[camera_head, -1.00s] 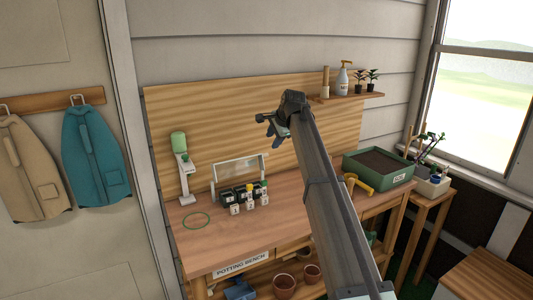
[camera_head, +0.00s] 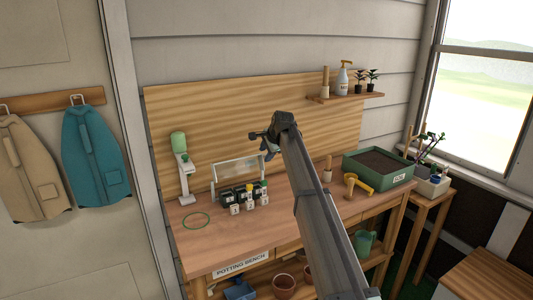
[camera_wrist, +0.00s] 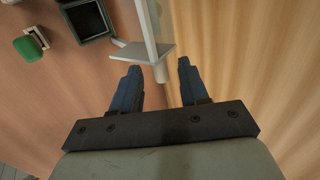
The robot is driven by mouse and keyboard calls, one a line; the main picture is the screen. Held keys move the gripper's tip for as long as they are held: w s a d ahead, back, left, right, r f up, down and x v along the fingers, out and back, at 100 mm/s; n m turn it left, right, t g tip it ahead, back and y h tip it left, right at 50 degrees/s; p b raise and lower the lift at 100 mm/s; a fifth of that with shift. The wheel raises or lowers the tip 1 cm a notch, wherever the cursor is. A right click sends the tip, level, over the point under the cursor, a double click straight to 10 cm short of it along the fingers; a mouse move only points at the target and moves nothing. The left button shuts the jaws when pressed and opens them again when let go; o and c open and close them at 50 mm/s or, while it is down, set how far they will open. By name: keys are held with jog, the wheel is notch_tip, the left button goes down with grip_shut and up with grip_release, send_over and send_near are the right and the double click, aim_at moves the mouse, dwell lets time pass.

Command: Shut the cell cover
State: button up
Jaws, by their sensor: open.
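The cell cover (camera_head: 235,162) is a clear panel in a pale frame, standing raised behind a row of black cells (camera_head: 227,196) on the bench. In the wrist view a pale edge of the cover (camera_wrist: 149,28) stands ahead of the fingers, with a black square cell (camera_wrist: 86,20) to its left. My gripper (camera_head: 264,149) is in the air by the cover's upper right corner. Whether a finger touches the cover I cannot tell.
Small jars (camera_head: 249,200) stand before the cells; a green cap (camera_wrist: 27,47) shows in the wrist view. A green-topped white stand (camera_head: 181,165) is at left, a green ring (camera_head: 196,220) lies in front. A soil tray (camera_head: 378,166) and yellow tool (camera_head: 357,184) are at right.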

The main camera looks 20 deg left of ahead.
grip_shut()
dwell(0.6)
